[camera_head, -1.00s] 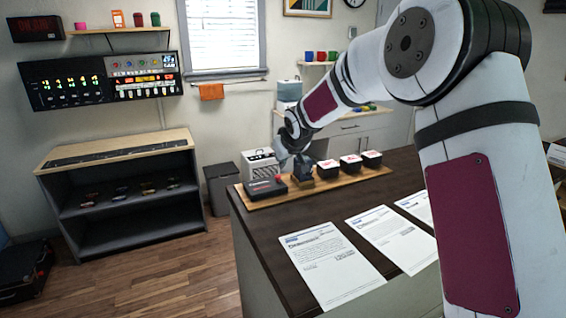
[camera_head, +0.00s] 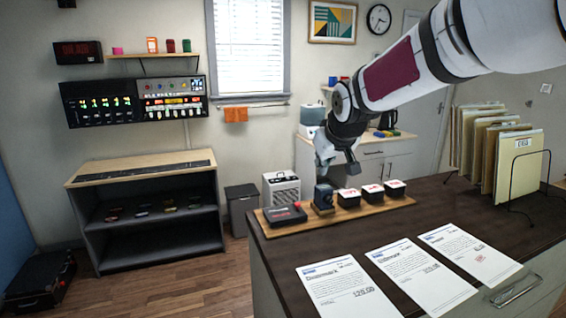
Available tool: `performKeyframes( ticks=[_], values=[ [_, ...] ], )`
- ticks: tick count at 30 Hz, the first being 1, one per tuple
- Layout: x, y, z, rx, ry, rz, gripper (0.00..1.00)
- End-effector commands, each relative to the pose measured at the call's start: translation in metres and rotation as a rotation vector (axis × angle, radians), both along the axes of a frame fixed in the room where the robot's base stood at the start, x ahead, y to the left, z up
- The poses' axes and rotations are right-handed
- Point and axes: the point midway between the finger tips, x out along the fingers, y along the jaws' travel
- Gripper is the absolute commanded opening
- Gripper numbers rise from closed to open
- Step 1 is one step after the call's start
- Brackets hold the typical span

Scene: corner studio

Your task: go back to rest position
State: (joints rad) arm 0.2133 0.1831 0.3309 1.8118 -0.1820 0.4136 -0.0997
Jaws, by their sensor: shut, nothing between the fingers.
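My gripper (camera_head: 337,165) is raised above the dark desk (camera_head: 440,210) at its far left part. It is shut and empty, with its fingers pointing down. A dark stamp (camera_head: 323,197) stands on the wooden tray (camera_head: 272,230) just below the fingertips, and a gap between them is hard to judge. My white arm reaches in from the upper right. It hides part of the back counter.
The tray also holds a black ink pad box (camera_head: 285,215) and several white-topped blocks (camera_head: 372,191). Three printed sheets (camera_head: 408,274) lie on the desk. A rack of folders (camera_head: 515,165) stands at right. A low shelf (camera_head: 150,205) stands left, with open floor before it.

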Motion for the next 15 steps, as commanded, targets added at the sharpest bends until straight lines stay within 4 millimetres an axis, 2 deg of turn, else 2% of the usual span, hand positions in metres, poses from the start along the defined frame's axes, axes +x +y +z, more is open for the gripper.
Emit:
performKeyframes(
  ticks=[1,6,11,15],
  values=[
    [-0.022,-0.002,0.009,-0.012,0.009,-0.013,0.00],
    [-0.103,-0.015,0.024,-0.031,0.067,-0.080,0.00],
    [-0.181,-0.028,0.026,-0.020,0.121,-0.147,0.00],
    [-0.248,-0.037,0.019,0.011,0.167,-0.201,0.00]
  ],
)
